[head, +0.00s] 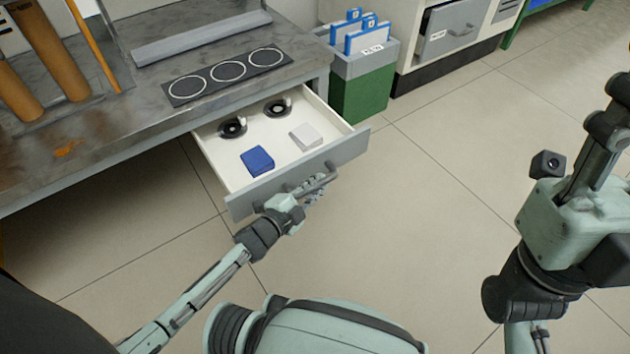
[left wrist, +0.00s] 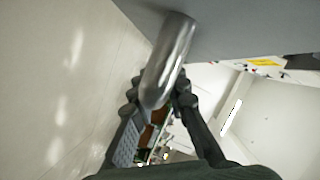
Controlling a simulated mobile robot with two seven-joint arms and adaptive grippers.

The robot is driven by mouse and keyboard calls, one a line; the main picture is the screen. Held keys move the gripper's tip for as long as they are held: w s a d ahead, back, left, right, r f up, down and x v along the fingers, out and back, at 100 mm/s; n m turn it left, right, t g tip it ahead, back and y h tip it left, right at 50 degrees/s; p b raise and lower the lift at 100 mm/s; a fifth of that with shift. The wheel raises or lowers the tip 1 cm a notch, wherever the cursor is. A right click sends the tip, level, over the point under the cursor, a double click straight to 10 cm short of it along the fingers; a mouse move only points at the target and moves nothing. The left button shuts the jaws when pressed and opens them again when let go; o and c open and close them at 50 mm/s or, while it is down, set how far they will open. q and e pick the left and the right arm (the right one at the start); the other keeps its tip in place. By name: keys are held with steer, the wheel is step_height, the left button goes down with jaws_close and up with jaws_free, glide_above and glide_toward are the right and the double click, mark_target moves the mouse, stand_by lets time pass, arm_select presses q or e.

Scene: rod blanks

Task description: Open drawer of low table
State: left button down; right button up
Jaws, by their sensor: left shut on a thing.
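The drawer (head: 235,209) of the low table (head: 318,62) stands open, pulled well out from under the grey worktop in the head view. Its grey front has a bar handle (head: 318,183). My left gripper (head: 314,190) is shut on this handle. In the left wrist view the metal handle (left wrist: 170,60) runs between my left fingers (left wrist: 158,105). Inside the drawer lie a blue block (head: 257,160), a white block (head: 305,137) and two round black items (head: 232,127). My right arm is raised at the right; its fingertips are not clearly seen.
A green and grey bin (head: 365,90) with blue folders stands right beside the table. A cabinet with a grey drawer (head: 450,28) is behind it. Brown cylinders (head: 58,52) and a plate with three rings (head: 228,72) are on the worktop. The tiled floor at centre right is clear.

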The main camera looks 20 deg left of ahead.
arm_select(q)
steer(key=shift+s+d, duration=0.2)
steer(key=shift+s, duration=0.05)
steer(key=c, duration=1.5)
jaws_free()
steer(key=shift+s+a, duration=0.1)
steer(key=shift+s, duration=0.15)
steer(key=v, duration=1.1)
steer(key=shift+s+a+r, duration=0.15)
